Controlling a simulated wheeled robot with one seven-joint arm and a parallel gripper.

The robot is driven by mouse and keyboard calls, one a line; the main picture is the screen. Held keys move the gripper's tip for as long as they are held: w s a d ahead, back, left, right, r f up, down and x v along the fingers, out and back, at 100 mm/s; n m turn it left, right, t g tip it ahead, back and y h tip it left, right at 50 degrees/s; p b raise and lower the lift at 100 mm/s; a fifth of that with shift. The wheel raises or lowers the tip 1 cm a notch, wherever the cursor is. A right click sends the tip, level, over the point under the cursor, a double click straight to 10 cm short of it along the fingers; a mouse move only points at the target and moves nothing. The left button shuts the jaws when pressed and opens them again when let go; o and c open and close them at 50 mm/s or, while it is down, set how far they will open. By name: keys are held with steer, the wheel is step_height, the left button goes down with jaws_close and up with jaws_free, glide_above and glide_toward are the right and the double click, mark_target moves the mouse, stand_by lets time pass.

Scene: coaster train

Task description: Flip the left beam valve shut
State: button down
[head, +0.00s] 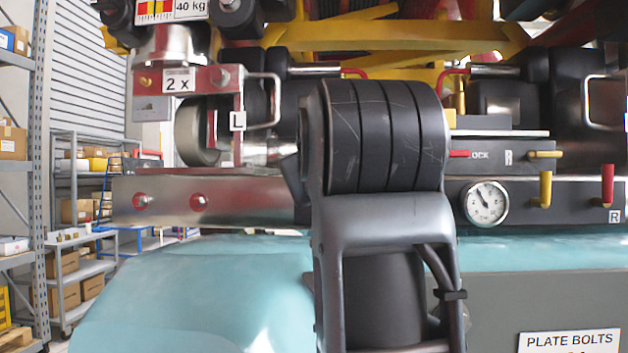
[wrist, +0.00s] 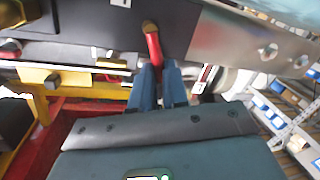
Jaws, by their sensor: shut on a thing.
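The left beam valve's red lever (wrist: 153,44) shows in the wrist view, with its brass pivot end on the dark beam (wrist: 90,58). It extends from the pivot toward the bottom of the picture, between the blue fingertips of my gripper (wrist: 158,70). My gripper is shut on the lever's free end. In the head view my arm covers the middle of the train, so the gripper and this lever are hidden there. A silver beam section (head: 240,200) with red-ringed bolts shows left of my arm, under the L label (head: 238,121).
Right of my arm are a round gauge (head: 487,203), a yellow lever (head: 545,188) and a red lever (head: 607,185) above an R label (head: 614,216). A grab handle (head: 277,100) juts out at upper left. Teal bodywork (head: 190,300) lies below. Shelving (head: 40,180) stands far left.

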steer(key=d+m, duration=0.1)
steer(key=m, duration=0.1)
steer(key=m+t+b, duration=0.1)
steer(key=m, duration=0.1)
steer(key=shift+d, duration=0.4)
steer(key=shift+m, duration=0.4)
steer(key=c, duration=1.1)
jaws_free()
steer(key=shift+d, duration=0.1)
steer(key=shift+s, duration=0.1)
steer(key=s, duration=0.2)
steer(key=s+b, duration=0.1)
steer(key=s, duration=0.2)
steer(key=s+d+b, duration=0.1)
steer(key=s, duration=0.1)
steer(key=shift+s+d, duration=0.1)
steer(key=shift+s, duration=0.25)
